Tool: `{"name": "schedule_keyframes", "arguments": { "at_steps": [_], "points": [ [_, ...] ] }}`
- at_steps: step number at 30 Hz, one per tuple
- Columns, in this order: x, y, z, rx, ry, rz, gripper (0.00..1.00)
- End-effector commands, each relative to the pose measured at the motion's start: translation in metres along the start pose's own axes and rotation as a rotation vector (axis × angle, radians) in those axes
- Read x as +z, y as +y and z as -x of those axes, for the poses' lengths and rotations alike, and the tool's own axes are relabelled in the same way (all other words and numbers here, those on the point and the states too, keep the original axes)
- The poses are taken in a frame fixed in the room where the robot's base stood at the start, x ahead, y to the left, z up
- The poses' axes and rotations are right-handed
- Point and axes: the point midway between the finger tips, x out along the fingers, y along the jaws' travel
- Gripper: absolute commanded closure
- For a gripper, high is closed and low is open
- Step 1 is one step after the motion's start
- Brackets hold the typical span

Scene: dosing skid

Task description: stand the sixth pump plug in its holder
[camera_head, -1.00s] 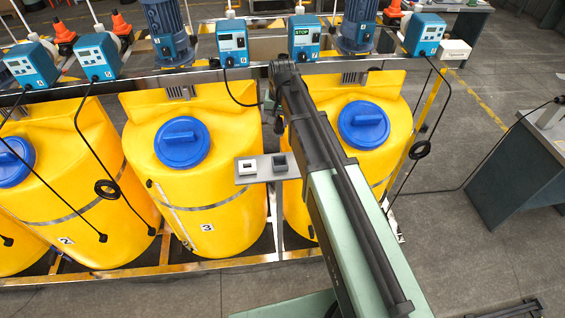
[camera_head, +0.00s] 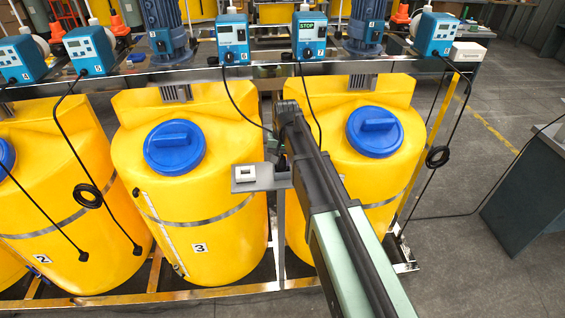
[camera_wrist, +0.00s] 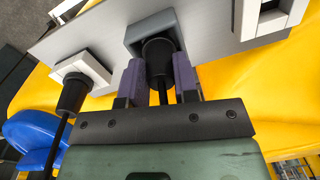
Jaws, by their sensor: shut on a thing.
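My gripper (camera_wrist: 158,82) is shut on a black plug (camera_wrist: 160,57) with a black cable, one purple-grey finger on each side of it. The plug's front end is at the mouth of a grey square holder (camera_wrist: 137,29) and overlaps its opening; I cannot tell how deep it sits. In the head view my gripper (camera_head: 281,150) is at the right part of the holder plate (camera_head: 262,184) and hides the grey holder. A cable runs to it from a blue pump (camera_head: 233,42).
A white holder (camera_wrist: 95,62) beside it has another black plug (camera_wrist: 73,93) in it. Another white holder (camera_wrist: 268,18) looks empty, as does the white one (camera_head: 246,174) in the head view. Yellow tanks (camera_head: 190,235) with blue lids stand close around, and loose cables hang nearby.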

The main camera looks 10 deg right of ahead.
Motion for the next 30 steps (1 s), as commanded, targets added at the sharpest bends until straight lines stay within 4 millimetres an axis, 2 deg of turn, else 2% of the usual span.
{"name": "schedule_keyframes", "arguments": {
  "at_steps": [4, 5, 9, 17, 20, 23, 30],
  "points": [
    [0.000, 0.000, -0.005, 0.000, 0.000, 0.000, 0.98],
    [0.000, 0.000, -0.003, 0.000, 0.000, 0.000, 0.67],
    [0.000, 0.000, -0.003, 0.000, 0.000, 0.000, 0.46],
    [0.000, 0.000, -0.002, 0.000, 0.000, 0.000, 0.46],
    [0.000, 0.000, 0.005, 0.000, 0.000, 0.000, 0.46],
    [0.000, 0.000, 0.022, 0.000, 0.000, 0.000, 0.46],
    [0.000, -0.001, 0.085, 0.000, 0.000, 0.000, 0.46]
  ]
}}
